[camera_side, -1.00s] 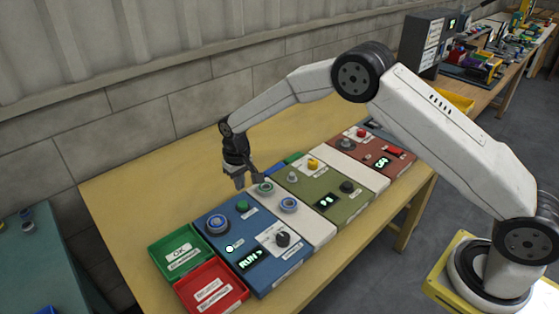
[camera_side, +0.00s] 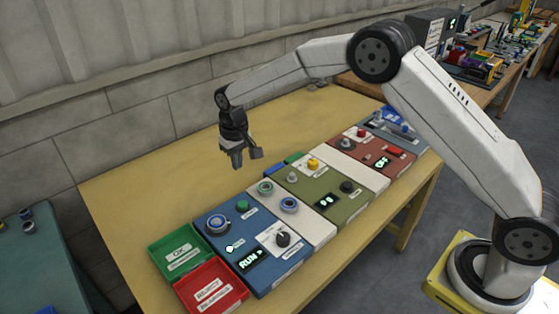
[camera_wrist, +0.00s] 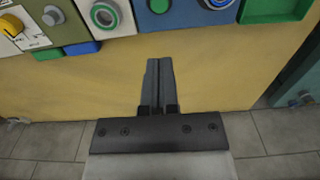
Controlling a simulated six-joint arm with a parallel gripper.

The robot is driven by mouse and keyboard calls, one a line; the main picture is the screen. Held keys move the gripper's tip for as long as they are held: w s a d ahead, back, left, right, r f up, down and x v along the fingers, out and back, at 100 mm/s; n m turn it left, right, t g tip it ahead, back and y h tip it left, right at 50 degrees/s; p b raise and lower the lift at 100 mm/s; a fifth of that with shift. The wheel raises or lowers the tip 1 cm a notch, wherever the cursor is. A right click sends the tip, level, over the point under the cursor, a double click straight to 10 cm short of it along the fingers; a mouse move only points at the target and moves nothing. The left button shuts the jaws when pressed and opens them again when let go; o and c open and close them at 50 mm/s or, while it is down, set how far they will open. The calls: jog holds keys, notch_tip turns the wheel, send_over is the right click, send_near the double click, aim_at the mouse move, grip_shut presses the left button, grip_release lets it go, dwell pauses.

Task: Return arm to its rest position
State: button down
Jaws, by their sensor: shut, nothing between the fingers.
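My gripper (camera_side: 243,160) hangs in the air above the wooden table (camera_side: 150,185), behind the row of panels. In the wrist view, my gripper (camera_wrist: 158,62) points over bare tabletop with its two fingers together and nothing between them. The blue panel (camera_side: 227,270) stands in front of it with a lit RUN display. To its right are a white panel (camera_side: 313,232), a green panel (camera_side: 320,180) and a red panel (camera_side: 400,162).
A green tray (camera_side: 158,262) and a red tray (camera_side: 235,294) sit at the table's left end. A wall (camera_side: 150,130) runs behind the table. A second bench (camera_side: 515,85) with parts stands at the far right.

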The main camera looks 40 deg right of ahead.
jog(key=shift+s+d, duration=0.1)
jog(key=s+d+r, duration=0.1)
jog(key=s+d, duration=0.2)
jog(key=s, duration=0.6)
jog(key=s+d+r+t, duration=0.1)
jog(key=s+d, duration=0.2)
jog(key=s, duration=0.6)
jog(key=s+d+r+t, duration=0.1)
jog(key=s+d, duration=0.2)
jog(key=s, duration=0.7)
jog(key=shift+d, duration=0.25)
